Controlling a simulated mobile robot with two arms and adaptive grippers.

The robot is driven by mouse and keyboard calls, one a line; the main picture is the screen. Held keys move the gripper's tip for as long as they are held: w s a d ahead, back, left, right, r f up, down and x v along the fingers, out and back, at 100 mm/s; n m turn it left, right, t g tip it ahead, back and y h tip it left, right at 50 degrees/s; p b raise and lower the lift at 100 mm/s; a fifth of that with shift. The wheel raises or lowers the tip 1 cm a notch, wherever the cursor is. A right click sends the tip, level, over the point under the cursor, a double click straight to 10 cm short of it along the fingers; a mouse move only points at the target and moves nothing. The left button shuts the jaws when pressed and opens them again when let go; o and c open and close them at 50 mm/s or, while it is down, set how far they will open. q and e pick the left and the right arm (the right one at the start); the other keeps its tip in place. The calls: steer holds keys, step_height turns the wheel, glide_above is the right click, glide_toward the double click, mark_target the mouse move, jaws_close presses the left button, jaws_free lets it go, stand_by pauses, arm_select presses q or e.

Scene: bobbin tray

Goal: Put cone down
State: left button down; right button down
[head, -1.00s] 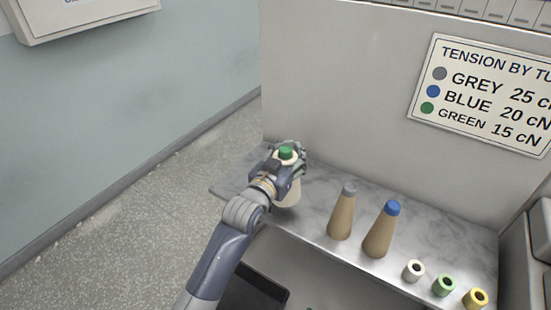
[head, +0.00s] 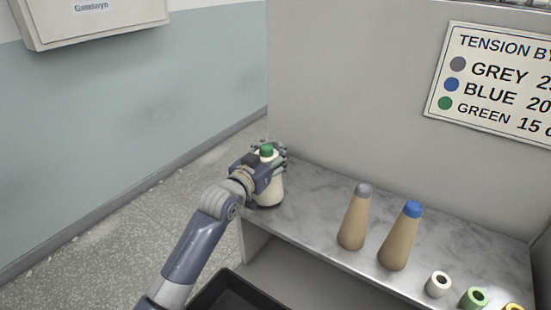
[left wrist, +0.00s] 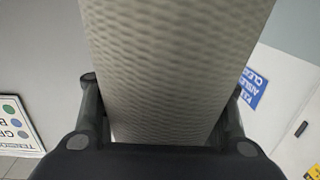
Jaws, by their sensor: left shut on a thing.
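A cream cone with a green tip (head: 268,187) stands upright at the left end of the grey marbled shelf (head: 318,205). Its base appears to be at the shelf surface, though I cannot tell for sure that it touches. My left gripper (head: 269,163) is shut on the cone's upper part, just below the green tip. In the left wrist view the cone's textured cream side (left wrist: 170,60) fills the middle between the two fingers. My right gripper is not in view.
A tan cone with a grey tip (head: 354,220) and one with a blue tip (head: 400,238) stand to the right. Small white (head: 438,284), green (head: 474,298) and yellow (head: 512,307) spools sit further right. A dark tray (head: 232,293) is below. A tension sign (head: 492,85) hangs behind.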

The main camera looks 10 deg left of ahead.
arm_select(q)
steer(key=shift+r, duration=0.1)
steer(key=shift+s, duration=0.1)
steer(key=c, duration=0.8)
jaws_free()
steer(key=shift+o, duration=1)
steer(key=v, duration=1.2)
steer(key=shift+d, duration=0.1)
